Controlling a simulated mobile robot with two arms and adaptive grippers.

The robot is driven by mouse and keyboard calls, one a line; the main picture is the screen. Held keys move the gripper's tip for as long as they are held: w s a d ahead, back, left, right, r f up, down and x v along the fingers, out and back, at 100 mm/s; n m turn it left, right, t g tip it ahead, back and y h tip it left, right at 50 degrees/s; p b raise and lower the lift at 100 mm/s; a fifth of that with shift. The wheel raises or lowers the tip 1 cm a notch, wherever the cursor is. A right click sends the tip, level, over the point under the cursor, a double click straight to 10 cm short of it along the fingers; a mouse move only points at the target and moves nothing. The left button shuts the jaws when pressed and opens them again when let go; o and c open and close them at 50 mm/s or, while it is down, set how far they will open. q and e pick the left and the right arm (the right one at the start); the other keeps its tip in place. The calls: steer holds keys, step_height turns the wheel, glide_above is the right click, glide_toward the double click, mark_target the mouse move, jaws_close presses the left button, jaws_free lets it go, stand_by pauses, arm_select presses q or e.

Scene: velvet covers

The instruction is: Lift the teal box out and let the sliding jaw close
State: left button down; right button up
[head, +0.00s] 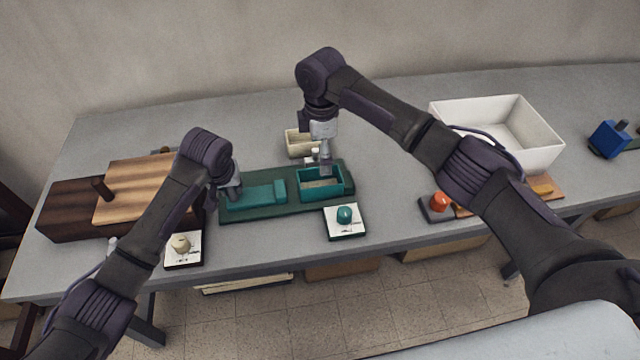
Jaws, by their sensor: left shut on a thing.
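The open teal box (306,194) sits at the right part of a dark green base (285,210). The teal sliding jaw (258,194) lies on the same base to the left, with a narrow gap between its raised end and the box. My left gripper (226,194) is at the jaw's left end and is shut on it; its fingertips are mostly hidden by my arm. My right gripper (325,170) points down at the box's far side, its fingertips at or inside the rim. I cannot tell whether it grips the wall.
A cream open box (298,144) stands behind the base. Small pads with a teal knob (344,214) and a cream knob (181,244) lie in front. A wooden box (75,210) is at left, a white bin (545,150) at right, beyond a red knob (440,201).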

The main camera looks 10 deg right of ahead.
mark_target(321, 178)
arm_select(q)
steer(key=shift+a, duration=0.15)
arm_select(e)
step_height(321, 178, down, 9)
steer(key=shift+r, duration=0.1)
steer(key=c, duration=1.3)
steer(key=shift+o, duration=0.2)
step_height(321, 178, up, 15)
stand_by(0.4)
